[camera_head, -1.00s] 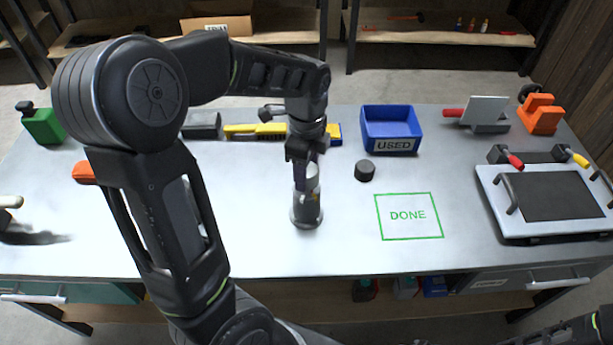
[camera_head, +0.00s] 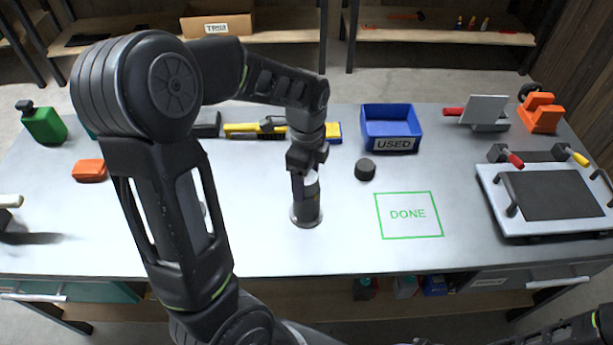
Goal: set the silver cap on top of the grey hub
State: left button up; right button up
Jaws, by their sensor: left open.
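The grey hub (camera_head: 306,212) stands upright on the table near its middle, with a wider round base. A lighter silver piece, which looks like the silver cap (camera_head: 312,184), shows at the hub's top, partly hidden by my gripper. I cannot tell whether it sits fully level. My left gripper (camera_head: 304,182) points down from above, open, with its fingers at the cap and the upper hub. My right gripper is out of view; only part of my right arm shows at the lower right corner.
A short dark cylinder (camera_head: 365,169) stands right of the hub. Behind it is the blue USED bin (camera_head: 391,145). The green DONE square (camera_head: 408,215) is empty. A tray with a dark plate (camera_head: 552,197) lies at the right. My left arm covers part of the table's left side.

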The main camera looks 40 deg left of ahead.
pick_arm(q)
jog(key=shift+r, duration=0.1)
notch_tip(320, 180, up, 12)
jog(key=b, duration=0.1)
dwell(0.4)
